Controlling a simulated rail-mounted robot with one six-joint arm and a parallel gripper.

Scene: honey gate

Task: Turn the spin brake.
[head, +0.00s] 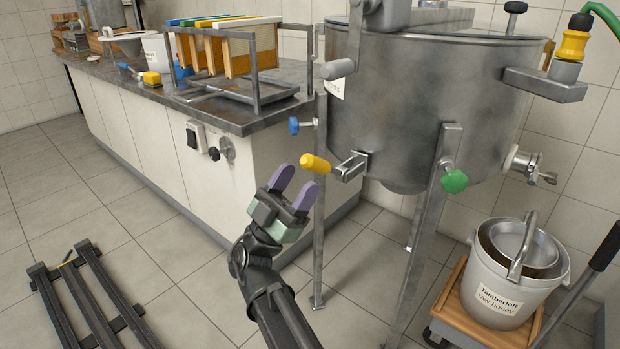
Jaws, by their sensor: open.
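A large grey metal drum (425,110) stands on metal legs at the right. A yellow handle (316,163) sticks out to the left from a metal bracket (350,166) low on the drum's side. A green knob (454,181) sits on the front leg, and a blue knob (294,125) is on the left leg. No readable label marks any of these as the spin brake. My gripper (294,187) is open and empty, with purple finger pads pointing up. In the picture it is just below and left of the yellow handle, apart from it.
A counter (225,112) with a frame rack (228,58) stands at the left. A white bucket (515,275) on a wooden dolly (490,328) is at the lower right. A dark rail frame (92,300) lies on the floor at the lower left. Open tiled floor lies between.

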